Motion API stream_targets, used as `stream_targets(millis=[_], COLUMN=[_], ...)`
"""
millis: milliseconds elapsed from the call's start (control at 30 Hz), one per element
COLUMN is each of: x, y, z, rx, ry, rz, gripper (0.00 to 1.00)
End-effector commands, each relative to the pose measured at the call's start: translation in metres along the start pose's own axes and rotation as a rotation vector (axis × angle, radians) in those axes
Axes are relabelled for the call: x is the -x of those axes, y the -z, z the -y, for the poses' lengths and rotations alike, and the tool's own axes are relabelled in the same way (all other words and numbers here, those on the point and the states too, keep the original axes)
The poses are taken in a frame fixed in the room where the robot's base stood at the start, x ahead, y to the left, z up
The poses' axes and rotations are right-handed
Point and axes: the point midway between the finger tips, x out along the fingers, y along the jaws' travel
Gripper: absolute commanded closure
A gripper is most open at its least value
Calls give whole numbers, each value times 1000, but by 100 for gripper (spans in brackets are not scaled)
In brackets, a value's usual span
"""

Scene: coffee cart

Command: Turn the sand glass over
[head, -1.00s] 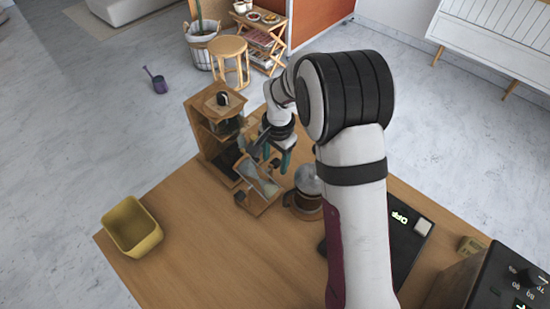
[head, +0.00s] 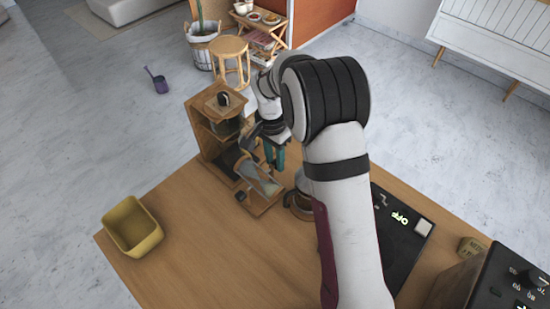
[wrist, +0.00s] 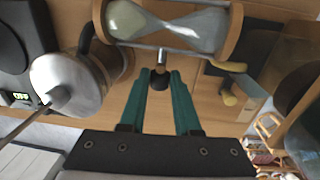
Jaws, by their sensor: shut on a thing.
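The sand glass (head: 262,182) is a clear glass with pale sand in a wooden frame. It sits tilted in front of the wooden shelf unit in the head view. In the wrist view the sand glass (wrist: 170,25) lies across the top of the picture, with a metal rod and black knob (wrist: 159,80) on its near side. My gripper (wrist: 160,75) has teal fingers on either side of this knob and is shut on it.
A wooden shelf unit (head: 208,150) stands close on the left. A yellow bin (head: 132,227) stands at the left edge. The front middle of the table is clear.

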Motion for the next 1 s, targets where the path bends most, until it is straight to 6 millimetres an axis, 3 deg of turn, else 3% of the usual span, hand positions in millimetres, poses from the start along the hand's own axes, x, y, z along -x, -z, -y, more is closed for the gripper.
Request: stream_targets(millis=[33, 200, 467, 567, 667, 1000], x=[0, 0, 1, 9, 31, 133], y=[-1, 0, 0, 0, 0, 0], z=[0, 0, 0, 1, 1, 0], rx=[0, 0, 0, 1, 0, 0], ry=[1, 1, 1, 3, 5, 5], rz=[1, 1, 0, -1, -2, -1], gripper=[67, 40, 40, 40, 40, 40])
